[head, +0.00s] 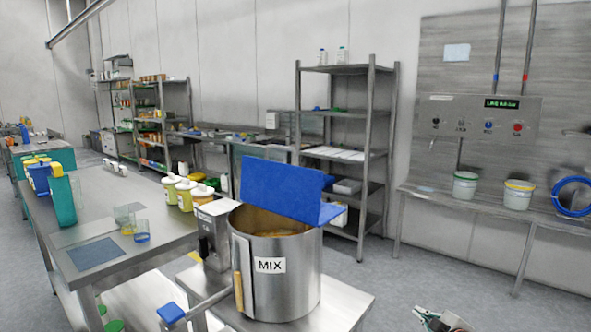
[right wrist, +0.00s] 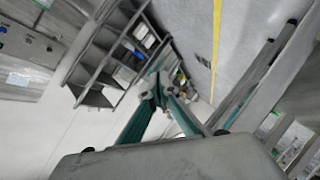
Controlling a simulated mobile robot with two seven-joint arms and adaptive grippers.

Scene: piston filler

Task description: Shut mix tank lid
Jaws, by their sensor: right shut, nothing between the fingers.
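The mix tank (head: 275,283) is a round steel vessel labelled MIX on a steel table in the head view. Its blue lid (head: 282,186) stands raised and tilted over the back of the rim, so the tank is open and a brownish inside shows. My right gripper (head: 440,319) is at the bottom edge of the head view, right of the tank and well apart from it, only partly visible. In the right wrist view its teal fingers (right wrist: 157,92) meet at the tips with nothing between them. My left gripper is not in view.
A metal bar with a blue pad (head: 171,312) sticks out at the tank's lower left. A grey box (head: 214,228) and several jars (head: 186,194) stand left of the tank. A long steel table (head: 130,243) runs along the left. Floor right of the tank is clear.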

